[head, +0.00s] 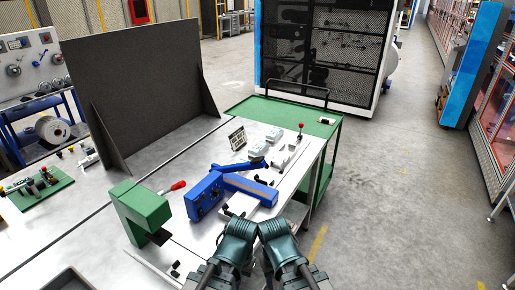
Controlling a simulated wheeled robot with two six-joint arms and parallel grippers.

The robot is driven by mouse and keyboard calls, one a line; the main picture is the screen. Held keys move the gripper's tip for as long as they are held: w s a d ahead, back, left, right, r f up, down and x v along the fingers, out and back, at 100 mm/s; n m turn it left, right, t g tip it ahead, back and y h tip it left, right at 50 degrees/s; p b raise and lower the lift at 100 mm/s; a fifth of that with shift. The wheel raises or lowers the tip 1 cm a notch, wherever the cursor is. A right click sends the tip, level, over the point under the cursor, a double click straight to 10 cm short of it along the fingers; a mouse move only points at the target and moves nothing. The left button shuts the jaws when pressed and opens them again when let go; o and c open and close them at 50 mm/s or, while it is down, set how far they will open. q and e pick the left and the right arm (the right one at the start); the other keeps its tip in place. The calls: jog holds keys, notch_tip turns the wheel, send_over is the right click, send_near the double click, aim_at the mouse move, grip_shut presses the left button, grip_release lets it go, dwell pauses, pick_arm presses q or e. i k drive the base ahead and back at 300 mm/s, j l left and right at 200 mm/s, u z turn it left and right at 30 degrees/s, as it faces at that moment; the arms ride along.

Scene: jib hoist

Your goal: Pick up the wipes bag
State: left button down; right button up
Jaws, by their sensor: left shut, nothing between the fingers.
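I cannot make out for sure which thing is the wipes bag. Two small pale packs lie near the far end of the metal bench: a whitish-green pack (274,135) and a pack with blue on it (258,149). My left gripper (236,215) is at the bottom centre, over the bench's near edge, shut and empty.
A blue machine (206,195) and a green block-shaped device (141,213) with a red handle stand on the bench. A dark upright panel (135,85) is at the left. A green cart (252,108) adjoins the far end. The floor at right (400,190) is clear.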

aim_at(259, 149)
jog(key=i+l, duration=0.3)
jog(key=i+l+u, duration=0.1)
jog(key=i+l, duration=0.2)
jog(key=l, duration=0.15)
jog(key=i+l, duration=0.3)
jog(key=i+l+u, duration=0.1)
jog(key=i+l, duration=0.15)
jog(key=l, duration=0.2)
jog(key=i+l, duration=0.3)
jog(key=l, duration=0.15)
jog(key=i+l+u, duration=0.1)
jog(key=i+l, duration=0.15)
jog(key=l, duration=0.15)
jog(key=i+l, duration=0.25)
jog(key=l, duration=0.2)
